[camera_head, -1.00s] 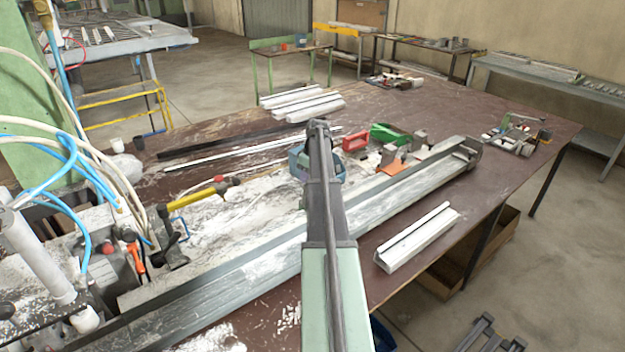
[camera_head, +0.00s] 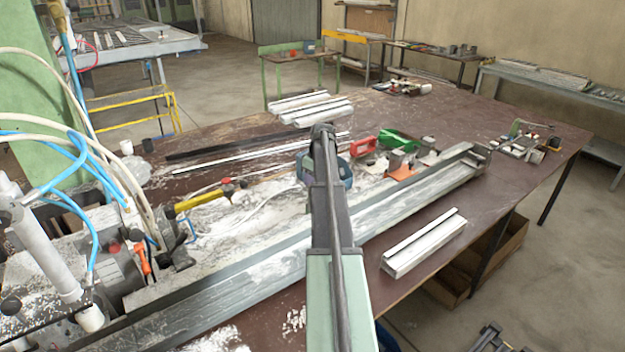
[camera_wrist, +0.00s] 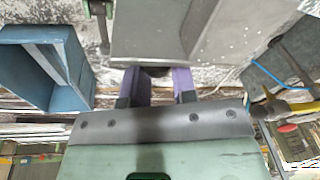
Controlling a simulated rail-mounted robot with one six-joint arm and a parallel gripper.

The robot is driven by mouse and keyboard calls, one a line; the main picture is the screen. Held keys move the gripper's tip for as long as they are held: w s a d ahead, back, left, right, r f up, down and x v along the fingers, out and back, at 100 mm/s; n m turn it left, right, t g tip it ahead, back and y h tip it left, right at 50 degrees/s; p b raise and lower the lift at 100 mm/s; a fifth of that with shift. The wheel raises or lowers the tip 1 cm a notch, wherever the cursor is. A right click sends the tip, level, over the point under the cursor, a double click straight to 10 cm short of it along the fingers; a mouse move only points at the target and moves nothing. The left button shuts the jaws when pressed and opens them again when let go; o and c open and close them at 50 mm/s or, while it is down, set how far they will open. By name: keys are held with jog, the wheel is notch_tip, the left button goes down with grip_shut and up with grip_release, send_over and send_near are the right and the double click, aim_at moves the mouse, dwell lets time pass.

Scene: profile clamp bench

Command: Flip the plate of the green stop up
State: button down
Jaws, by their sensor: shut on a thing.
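In the head view, a green piece (camera_head: 394,138), which looks like the green stop, lies on the brown bench, right of a red piece (camera_head: 363,147). In the wrist view, my gripper (camera_wrist: 158,74) has two purple fingers close to the edge of a grey metal plate (camera_wrist: 165,28), and it is shut on that plate. Whether the plate belongs to the green stop cannot be told. In the head view my arm hides the gripper tips and whatever they hold. A blue hollow box-like piece (camera_wrist: 45,60) is left of the fingers; blue also shows beside my arm (camera_head: 346,172).
A long metal rail (camera_head: 240,275) runs diagonally across the bench. An orange piece (camera_head: 401,171) lies close to the green one. A white profile (camera_head: 424,243) lies near the front edge. Hoses and a yellow-handled tool (camera_head: 197,201) are at the left.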

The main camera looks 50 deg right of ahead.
jog(key=c, duration=1.2)
grip_release()
jog(key=shift+w+d+f, duration=0.1)
jog(key=shift+w+d, duration=0.15)
jog(key=shift+d, duration=0.15)
jog(key=shift+o, duration=1.3)
jog(key=shift+w+d+f, duration=0.1)
jog(key=shift+d+f, duration=0.05)
jog(key=shift+f, duration=0.1)
jog(key=shift+r, duration=0.1)
notch_tip(320, 180, up, 11)
jog(key=s+d+p, duration=0.1)
jog(key=p, duration=0.9)
jog(key=shift+s+f+p, duration=0.2)
jog(key=shift+s+p, duration=0.1)
jog(key=shift+p, duration=0.05)
jog(key=shift+d, duration=0.1)
